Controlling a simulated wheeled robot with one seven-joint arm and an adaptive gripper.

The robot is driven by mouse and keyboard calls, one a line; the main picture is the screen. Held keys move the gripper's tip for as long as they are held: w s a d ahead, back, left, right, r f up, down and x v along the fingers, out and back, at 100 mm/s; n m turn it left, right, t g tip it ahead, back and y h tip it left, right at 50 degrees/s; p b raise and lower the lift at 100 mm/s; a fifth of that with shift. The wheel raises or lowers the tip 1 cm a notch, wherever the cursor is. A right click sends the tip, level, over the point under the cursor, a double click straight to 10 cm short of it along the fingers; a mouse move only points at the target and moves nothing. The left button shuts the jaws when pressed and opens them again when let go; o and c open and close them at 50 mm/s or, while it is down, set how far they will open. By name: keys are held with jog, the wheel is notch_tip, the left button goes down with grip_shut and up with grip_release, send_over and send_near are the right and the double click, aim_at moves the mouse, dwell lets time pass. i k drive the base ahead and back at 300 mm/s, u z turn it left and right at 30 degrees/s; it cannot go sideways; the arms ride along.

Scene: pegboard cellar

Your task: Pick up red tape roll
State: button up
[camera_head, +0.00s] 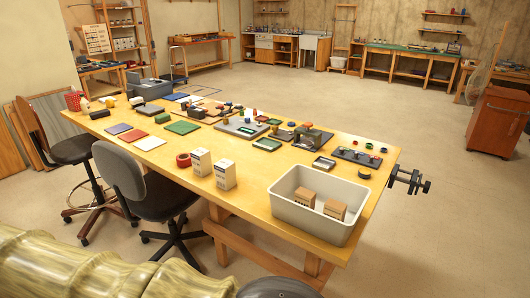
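A red tape roll (183,160) lies on the wooden workbench (255,178), close to its near long edge. Two white boxes with dark print stand just to its right, the nearer one (201,162) almost beside it. A smaller red ring-like item (368,146) sits near the right end of the bench; I cannot tell what it is. My gripper is not in view.
A grey bin (283,207) holding two brown cartons stands at the bench's right front. Two office chairs, one grey-backed (128,180), one dark (33,130), stand along the near side. A vise (408,181) juts from the right end. Open floor lies beyond.

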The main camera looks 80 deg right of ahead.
aim_at(184, 160)
jog(key=z, duration=0.45)
jog(key=i, duration=0.4)
jog(key=z, duration=2)
jog(key=i, duration=0.5)
jog(key=u, duration=0.05)
